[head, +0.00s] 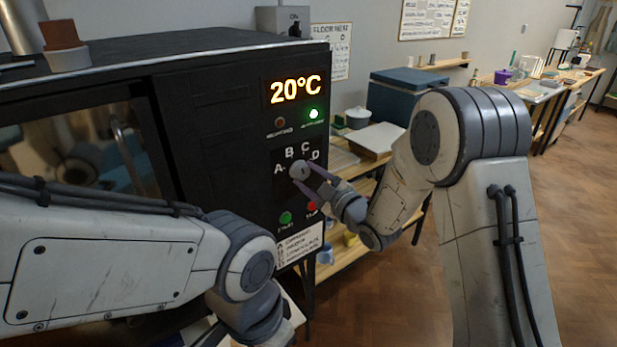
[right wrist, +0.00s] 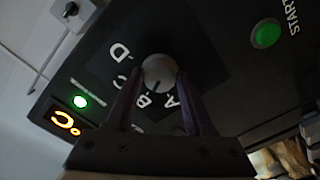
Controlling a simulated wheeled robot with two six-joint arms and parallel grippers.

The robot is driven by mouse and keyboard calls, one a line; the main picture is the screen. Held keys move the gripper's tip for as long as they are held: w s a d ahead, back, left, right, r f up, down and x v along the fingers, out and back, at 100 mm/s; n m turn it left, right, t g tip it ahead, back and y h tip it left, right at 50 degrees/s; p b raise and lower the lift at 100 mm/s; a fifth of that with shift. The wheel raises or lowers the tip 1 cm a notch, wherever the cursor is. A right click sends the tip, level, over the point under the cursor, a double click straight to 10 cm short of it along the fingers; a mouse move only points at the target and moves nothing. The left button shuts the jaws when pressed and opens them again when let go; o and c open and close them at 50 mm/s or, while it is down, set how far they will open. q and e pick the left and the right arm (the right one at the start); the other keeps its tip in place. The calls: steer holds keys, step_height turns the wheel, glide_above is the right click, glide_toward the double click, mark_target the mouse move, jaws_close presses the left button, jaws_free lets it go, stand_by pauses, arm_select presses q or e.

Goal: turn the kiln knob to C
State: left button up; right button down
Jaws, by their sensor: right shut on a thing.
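The kiln knob (head: 300,170) is a small round grey knob on the dark kiln's front panel (head: 265,195), with letters A, B, C and D around it. My right gripper (head: 306,178) is shut on the knob. In the right wrist view its two purple fingers (right wrist: 160,95) sit on either side of the knob (right wrist: 158,69). A dark mark on the knob there points between the B and the A, seemingly a little nearer the B; it is small. My left arm crosses the lower left of the head view, and its fingers do not show.
The kiln display (head: 295,89) reads 20°C, with a lit green lamp (head: 313,114) below it. A green button (head: 286,217) and a red button (head: 312,207) sit below the knob. A shelf with a blue box (head: 405,92) stands behind my right arm.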

steer(key=shift+m, duration=0.3)
steer(key=shift+f+m+b, duration=0.1)
steer(key=shift+m+b, duration=0.4)
steer(key=shift+m, duration=0.1)
steer(key=shift+m+b, duration=0.45)
steer(key=shift+m, duration=0.75)
steer(key=shift+m+b, duration=0.4)
steer(key=shift+m, duration=1.9)
steer(key=shift+c, duration=1.4)
jaws_free()
